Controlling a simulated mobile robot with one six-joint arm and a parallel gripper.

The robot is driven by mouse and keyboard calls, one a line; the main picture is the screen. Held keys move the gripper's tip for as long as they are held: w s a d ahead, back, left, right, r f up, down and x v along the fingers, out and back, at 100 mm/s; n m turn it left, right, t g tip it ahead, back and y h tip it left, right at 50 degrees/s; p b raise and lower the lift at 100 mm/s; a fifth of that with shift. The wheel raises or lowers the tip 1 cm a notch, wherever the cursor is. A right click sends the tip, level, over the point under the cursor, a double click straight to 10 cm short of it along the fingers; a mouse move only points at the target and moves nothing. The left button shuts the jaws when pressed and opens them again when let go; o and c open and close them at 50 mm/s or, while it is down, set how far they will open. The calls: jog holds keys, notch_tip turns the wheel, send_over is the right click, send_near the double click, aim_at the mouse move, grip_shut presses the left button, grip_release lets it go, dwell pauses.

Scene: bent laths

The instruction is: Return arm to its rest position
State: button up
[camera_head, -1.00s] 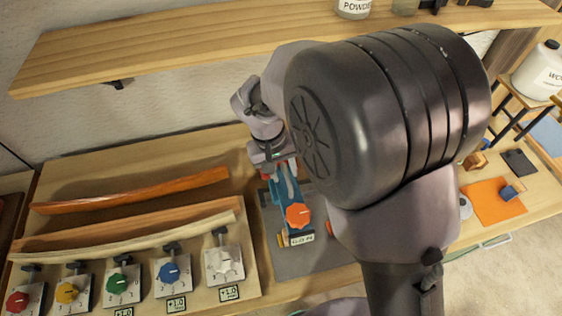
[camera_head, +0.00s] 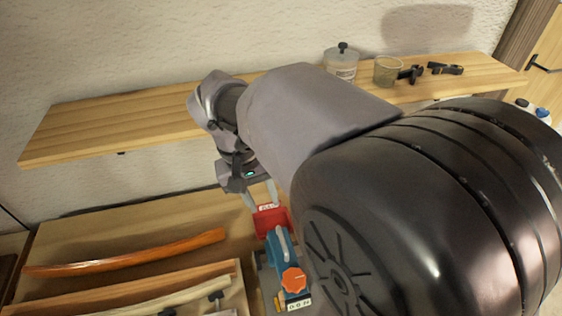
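My arm rises across the right of the head view and reaches back to the left, in front of the shelf. My gripper (camera_head: 264,203) points down over the bench, with its two pale fingers spread apart. Nothing shows held between them. Just below the fingertips in the picture is a red block with a white label (camera_head: 270,222); I cannot tell whether they touch it. A blue tool with an orange knob (camera_head: 293,281) stands in front of the red block.
A wooden shelf (camera_head: 120,125) runs behind the arm, carrying a lidded jar (camera_head: 341,63), a glass cup (camera_head: 388,70) and black clamps (camera_head: 444,69). A bent orange lath (camera_head: 125,258) and paler laths (camera_head: 130,286) lie at left. My arm hides the right side.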

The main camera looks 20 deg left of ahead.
jog(key=s+d+f+m+y+b, duration=0.1)
jog(key=d+m+b, duration=0.1)
jog(key=d+b, duration=0.35)
jog(key=s+d+f+m+t+y+b, duration=0.1)
jog(key=d+f+m+b, duration=0.15)
jog(key=d, duration=0.65)
jog(key=s+d+f+m+y+b, duration=0.1)
jog(key=d+m+b, duration=0.1)
jog(key=d+b, duration=0.4)
jog(key=s+d+f+m+t+b, duration=0.3)
jog(key=s+d+f+m, duration=0.2)
jog(key=s+d, duration=0.2)
jog(key=shift+d+f+y+b, duration=0.3)
jog(key=shift+d+f+y, duration=0.05)
jog(key=shift+d+y, duration=0.1)
jog(key=shift+a, duration=0.1)
